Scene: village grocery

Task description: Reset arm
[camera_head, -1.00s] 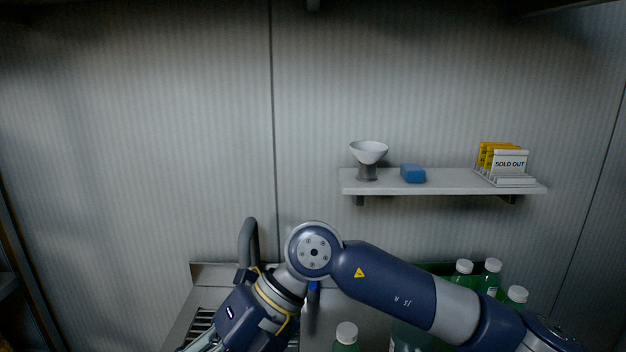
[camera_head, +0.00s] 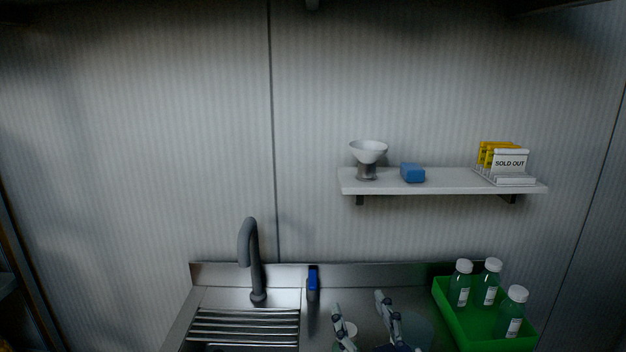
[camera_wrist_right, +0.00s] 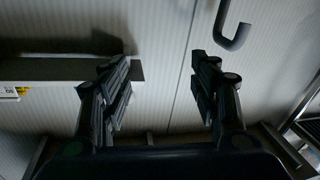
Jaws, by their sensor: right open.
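My right gripper (camera_head: 358,300) shows at the bottom of the head view, with its two fingers pointing up and spread apart. In the right wrist view the fingers (camera_wrist_right: 160,62) are wide apart with nothing between them, only wall behind. The right arm's links are out of the head view. My left gripper is not in view.
The steel sink with its rack (camera_head: 243,327) and grey faucet (camera_head: 247,245) is at lower left. A green crate (camera_head: 470,328) holding bottles (camera_head: 488,287) is at lower right. A wall shelf (camera_head: 430,184) holds a scale-like bowl (camera_head: 368,152), blue block (camera_head: 413,173) and SOLD OUT sign (camera_head: 510,163).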

